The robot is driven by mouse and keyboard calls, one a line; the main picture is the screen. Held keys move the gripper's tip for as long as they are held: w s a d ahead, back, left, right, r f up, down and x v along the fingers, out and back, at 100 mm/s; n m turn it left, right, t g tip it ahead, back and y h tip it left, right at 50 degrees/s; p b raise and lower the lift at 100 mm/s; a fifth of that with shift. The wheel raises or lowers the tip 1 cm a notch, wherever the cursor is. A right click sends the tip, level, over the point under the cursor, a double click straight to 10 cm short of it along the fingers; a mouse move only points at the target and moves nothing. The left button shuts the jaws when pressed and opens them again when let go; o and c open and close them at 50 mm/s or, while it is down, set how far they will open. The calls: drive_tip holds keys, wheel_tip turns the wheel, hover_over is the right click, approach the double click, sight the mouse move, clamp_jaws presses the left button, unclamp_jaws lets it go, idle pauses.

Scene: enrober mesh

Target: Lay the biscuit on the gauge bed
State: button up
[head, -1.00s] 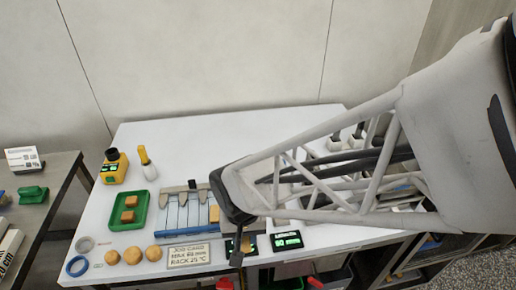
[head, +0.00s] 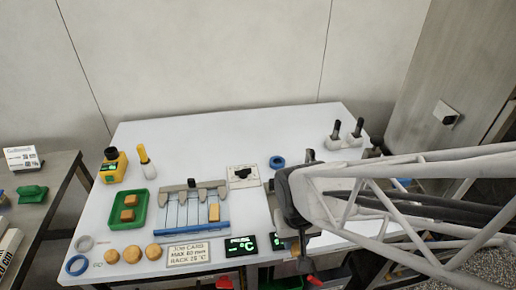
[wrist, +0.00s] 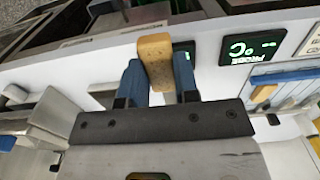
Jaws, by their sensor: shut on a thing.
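In the wrist view my gripper (wrist: 158,80) is shut on a tan, oblong biscuit (wrist: 155,50), which sticks out past the blue fingertips. The bed also shows at the right of the wrist view (wrist: 290,80).
A green tray (head: 107,226) holds two square biscuits. Three round biscuits (head: 132,254) and a job card (head: 189,254) lie along the front edge. A probe display (head: 241,246) stands between card and gripper. The back middle table is clear.

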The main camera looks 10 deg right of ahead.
drive_tip(key=shift+s+d, duration=0.25)
drive_tip(key=shift+d, duration=0.2)
hover_over(277, 206)
drive_tip(key=shift+s+f, duration=0.1)
drive_tip(key=shift+f, duration=0.65)
idle(0.5)
drive_tip(key=shift+f, duration=1.8)
drive_tip(key=shift+f, duration=0.15)
drive_tip(key=o, duration=0.7)
drive_tip(key=shift+o, duration=0.2)
drive_tip(key=shift+r, duration=0.2)
